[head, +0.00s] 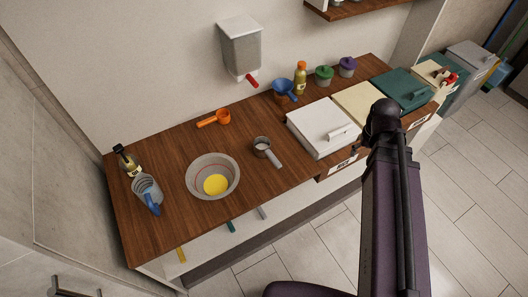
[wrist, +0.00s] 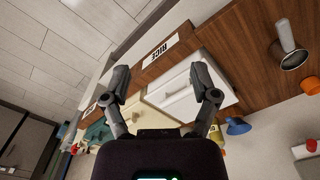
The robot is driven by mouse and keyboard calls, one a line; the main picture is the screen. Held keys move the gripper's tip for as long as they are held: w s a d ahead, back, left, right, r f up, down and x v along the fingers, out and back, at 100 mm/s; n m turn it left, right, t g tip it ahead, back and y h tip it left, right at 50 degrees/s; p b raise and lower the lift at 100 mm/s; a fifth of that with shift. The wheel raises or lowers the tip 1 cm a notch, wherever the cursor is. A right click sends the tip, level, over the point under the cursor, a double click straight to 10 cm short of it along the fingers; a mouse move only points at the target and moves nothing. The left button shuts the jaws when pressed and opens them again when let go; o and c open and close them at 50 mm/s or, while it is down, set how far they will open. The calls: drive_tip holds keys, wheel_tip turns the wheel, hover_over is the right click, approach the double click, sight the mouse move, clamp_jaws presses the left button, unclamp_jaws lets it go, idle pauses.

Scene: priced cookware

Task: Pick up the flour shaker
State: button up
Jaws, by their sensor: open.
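No item carries a readable flour label, so I cannot tell for sure which is the flour shaker. Two small lidded jars stand at the back of the wooden counter in the head view: one with a green lid (head: 324,75) and one with a purple lid (head: 347,67). A clear ribbed vessel with a blue handle (head: 147,188) stands at the left end. My gripper (wrist: 160,72) is open and empty in the wrist view, its fingers spread apart in front of the white bin (wrist: 180,103). The head view does not show my fingertips.
The wooden counter (head: 165,152) holds a bowl (head: 202,165), a grey-handled cup (head: 262,146), an orange cup (head: 222,117), a blue cup (head: 282,87) and bottles. Lidded bins line its right front. A dispenser (head: 240,50) hangs on the wall. Bare wood surrounds the grey-handled cup.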

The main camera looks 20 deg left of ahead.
drive_tip(key=w+a+f+n+b, duration=0.2)
drive_tip(key=a, duration=0.7)
drive_tip(key=w+a+f+n+b, duration=0.2)
drive_tip(key=w+a+f+n, duration=0.1)
drive_tip(key=a, duration=0.5)
drive_tip(key=n+b, duration=0.3)
hover_over(271, 155)
wheel_tip(271, 155, down, 2)
drive_tip(key=shift+w+f, duration=0.15)
drive_tip(key=shift+f, duration=0.1)
wheel_tip(271, 155, down, 8)
drive_tip(key=b, duration=0.8)
drive_tip(key=shift+f, duration=0.2)
drive_tip(key=shift+f+b, duration=0.1)
drive_tip(key=shift+b, duration=0.2)
drive_tip(key=shift+f+b, duration=2.5)
clamp_jaws()
